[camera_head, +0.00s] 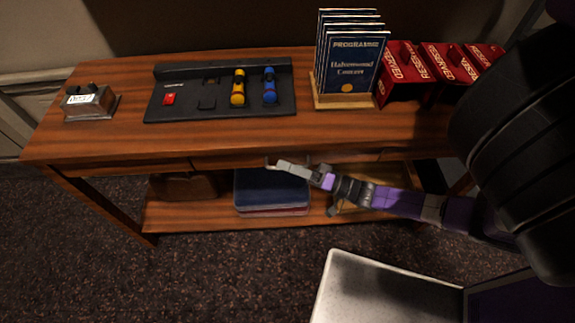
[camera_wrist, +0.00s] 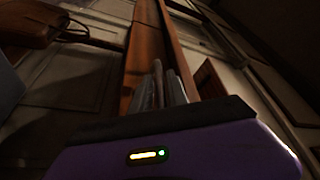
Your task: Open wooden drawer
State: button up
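The wooden drawer (camera_head: 230,162) is a thin front under the desk top, in the middle of the desk's near edge. In the head view it looks about flush with the desk; I cannot tell if it stands slightly out. My gripper (camera_head: 274,163) is just in front of the drawer, below the table edge, its fingers pointing left. In the wrist view the fingers of my gripper (camera_wrist: 162,80) lie close together and look shut, beside a long wooden edge. Whether they touch the drawer or a handle is hidden.
On the wooden desk (camera_head: 130,140) stand a small metal box (camera_head: 90,103), a black control panel (camera_head: 190,112) with yellow and blue sliders, a programme rack (camera_head: 350,65) and red reserved signs (camera_head: 405,72). A lower shelf holds a brown bag (camera_head: 185,186) and dark blue books (camera_head: 270,190).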

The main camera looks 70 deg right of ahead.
grip_shut()
dwell(1.3)
